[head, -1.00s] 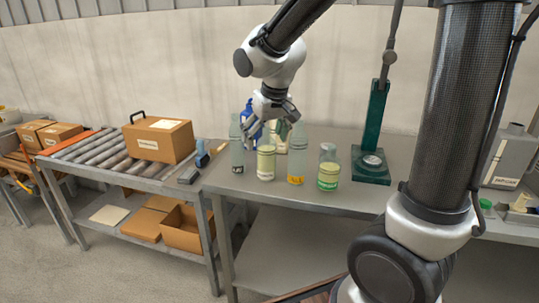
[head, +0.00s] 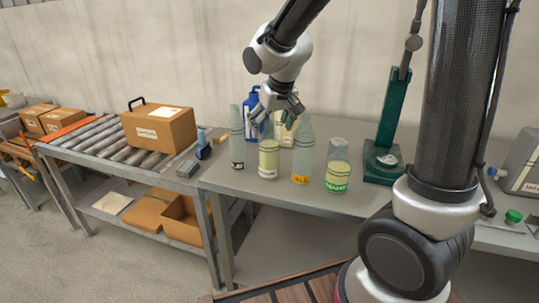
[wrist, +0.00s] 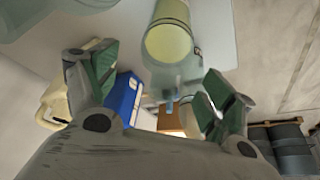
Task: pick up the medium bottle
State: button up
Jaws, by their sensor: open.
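Several bottles stand upright on the grey bench. I cannot read which one is the medium bottle. A round bottle with pale yellow-green contents and a white label (head: 268,160) stands just below my gripper (head: 276,112). In the wrist view this bottle (wrist: 168,38) lies beyond and between the fingers. My gripper (wrist: 158,95) is open, with nothing held. A clear bottle with a dark label (head: 237,143) stands to the left.
Behind are a blue container (head: 251,103) and a cream jug (head: 287,135), close to the gripper. A green stand (head: 390,115) rises to the right. A roller conveyor (head: 85,143) with a cardboard box (head: 160,130) is at left. The bench's front strip is clear.

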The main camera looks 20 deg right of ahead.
jog(key=x, duration=0.4)
jog(key=shift+a, duration=0.2)
jog(key=shift+r, duration=0.15)
jog(key=c, duration=1.7)
